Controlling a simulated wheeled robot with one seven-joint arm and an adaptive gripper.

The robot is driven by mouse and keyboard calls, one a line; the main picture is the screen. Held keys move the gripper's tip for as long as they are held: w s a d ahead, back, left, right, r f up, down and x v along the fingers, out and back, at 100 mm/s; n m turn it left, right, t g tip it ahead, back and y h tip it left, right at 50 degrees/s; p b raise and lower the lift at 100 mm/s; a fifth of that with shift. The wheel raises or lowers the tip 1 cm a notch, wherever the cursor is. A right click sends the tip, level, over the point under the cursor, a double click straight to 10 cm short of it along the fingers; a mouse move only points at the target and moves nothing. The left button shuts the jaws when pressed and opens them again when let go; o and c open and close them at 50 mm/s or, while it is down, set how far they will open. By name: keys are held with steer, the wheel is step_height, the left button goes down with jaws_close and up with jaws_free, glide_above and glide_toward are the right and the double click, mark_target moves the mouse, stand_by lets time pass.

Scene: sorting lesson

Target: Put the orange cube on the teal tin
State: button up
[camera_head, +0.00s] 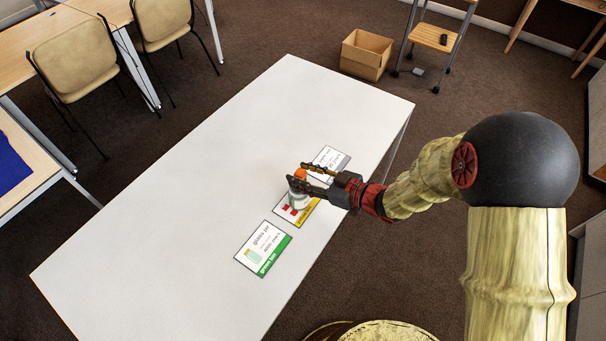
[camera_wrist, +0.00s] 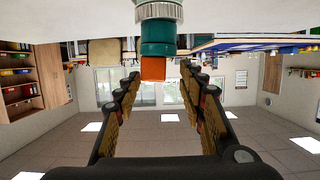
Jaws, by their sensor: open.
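The orange cube (camera_head: 301,173) is at the top of a small upright stack on the white table. The wrist view is upside down and shows the orange cube (camera_wrist: 153,68) against the top face of the teal tin (camera_wrist: 157,35), a little off its middle. Below the tin is a pale, ridged metallic piece (camera_wrist: 158,11), like a jar lid. My gripper (camera_head: 298,174) is open, with its fingers reaching out on either side of the cube. In the wrist view, gaps show between the cube and both fingers. The tin is mostly hidden by the fingers in the head view.
Printed cards lie on the white table (camera_head: 170,230): one with a green strip (camera_head: 263,248), one with a yellow strip (camera_head: 309,214) under the stack, and one behind (camera_head: 335,157). The left of the table is clear. A cardboard box (camera_head: 366,55) stands on the floor beyond.

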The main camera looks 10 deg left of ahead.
steer(key=shift+d+r, duration=0.1)
steer(key=shift+r, duration=0.05)
steer(key=shift+s+d+r, duration=0.1)
steer(key=shift+s+d, duration=0.05)
steer(key=shift+d, duration=0.15)
steer(key=p+v, duration=0.4)
steer(key=v, duration=0.7)
